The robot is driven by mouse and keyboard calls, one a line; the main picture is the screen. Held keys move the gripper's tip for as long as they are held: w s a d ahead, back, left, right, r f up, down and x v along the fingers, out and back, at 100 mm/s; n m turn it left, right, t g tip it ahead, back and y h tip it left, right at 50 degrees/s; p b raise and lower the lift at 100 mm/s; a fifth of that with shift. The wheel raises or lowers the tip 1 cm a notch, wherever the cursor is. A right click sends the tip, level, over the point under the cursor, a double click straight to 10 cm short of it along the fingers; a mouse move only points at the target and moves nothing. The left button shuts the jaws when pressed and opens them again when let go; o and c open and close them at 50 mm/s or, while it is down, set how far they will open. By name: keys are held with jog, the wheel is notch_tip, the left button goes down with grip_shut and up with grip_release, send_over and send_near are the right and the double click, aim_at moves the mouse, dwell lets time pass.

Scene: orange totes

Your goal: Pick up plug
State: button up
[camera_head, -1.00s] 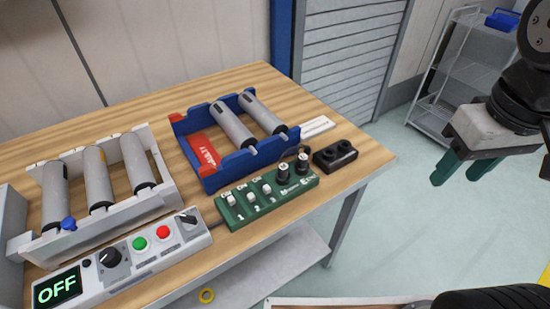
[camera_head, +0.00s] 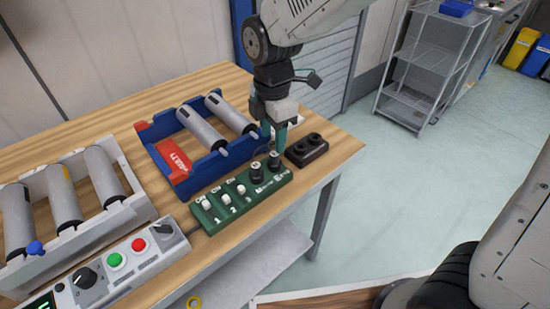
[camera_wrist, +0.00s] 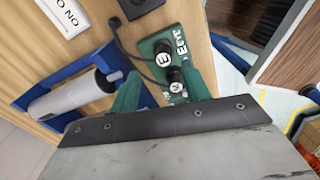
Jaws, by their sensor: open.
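Two black plugs with light round tops stand upright at the right end of the green switch board (camera_head: 213,222). In the wrist view, one plug is marked E (camera_wrist: 163,48) and the other N (camera_wrist: 175,84). A dark cable loops from the plugs. My gripper (camera_head: 273,143) points down over that end of the board, its teal fingers open. In the head view, a finger passes close to the farther plug (camera_head: 274,162); the nearer plug (camera_head: 256,173) stands clear.
A black socket block (camera_head: 307,148) lies right of the board, near the table edge. A blue bin (camera_head: 207,177) with grey cylinders lies behind it. A white rack (camera_head: 128,198) and a control panel (camera_head: 125,262) are at left. Open floor lies to the right.

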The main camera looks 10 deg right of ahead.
aim_at(275, 154)
jog(key=f, duration=0.5)
jog(key=shift+s+d+f, duration=0.15)
jog(key=shift+s+f, duration=0.1)
jog(key=shift+f, duration=0.1)
grip_shut()
